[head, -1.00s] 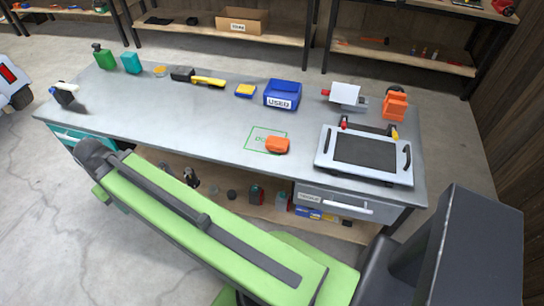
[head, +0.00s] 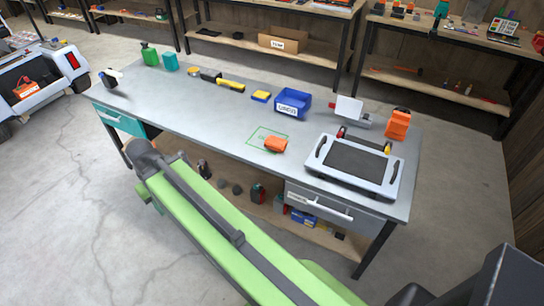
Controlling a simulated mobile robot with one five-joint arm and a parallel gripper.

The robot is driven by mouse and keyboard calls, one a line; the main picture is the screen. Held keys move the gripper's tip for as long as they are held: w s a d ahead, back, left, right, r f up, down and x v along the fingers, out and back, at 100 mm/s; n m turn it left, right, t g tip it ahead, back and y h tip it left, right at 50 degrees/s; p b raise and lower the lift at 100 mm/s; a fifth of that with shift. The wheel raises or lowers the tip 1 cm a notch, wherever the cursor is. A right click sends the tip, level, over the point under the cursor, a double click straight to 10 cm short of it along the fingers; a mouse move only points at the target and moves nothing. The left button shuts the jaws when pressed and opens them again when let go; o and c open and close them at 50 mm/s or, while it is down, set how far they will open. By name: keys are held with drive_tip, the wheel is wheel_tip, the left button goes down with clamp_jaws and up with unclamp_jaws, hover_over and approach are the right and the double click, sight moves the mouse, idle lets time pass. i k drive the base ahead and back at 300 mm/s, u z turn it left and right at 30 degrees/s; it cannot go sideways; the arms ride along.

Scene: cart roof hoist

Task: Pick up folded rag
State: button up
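A small orange bundle (head: 276,144) lies on the grey workbench top, at the right part of a green outlined square (head: 257,138). It may be the folded rag; it is too small to be sure. A taller orange object (head: 397,123) stands at the bench's right back corner. The workbench (head: 205,115) crosses the middle of the view. My green arm reaches from the lower right toward the bench's front left, and its gripper is not in view.
A black-and-white tray-like panel (head: 354,165) lies at the bench's right end. A blue labelled bin (head: 293,102) stands behind the orange bundle. A partly open drawer (head: 318,205) faces front. A white cart (head: 40,80) is at far left. The bench's middle left is clear.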

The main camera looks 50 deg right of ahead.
sight(273, 142)
drive_tip(key=u, duration=5.65)
drive_tip(key=k, duration=0.95)
drive_tip(key=z, duration=5.75)
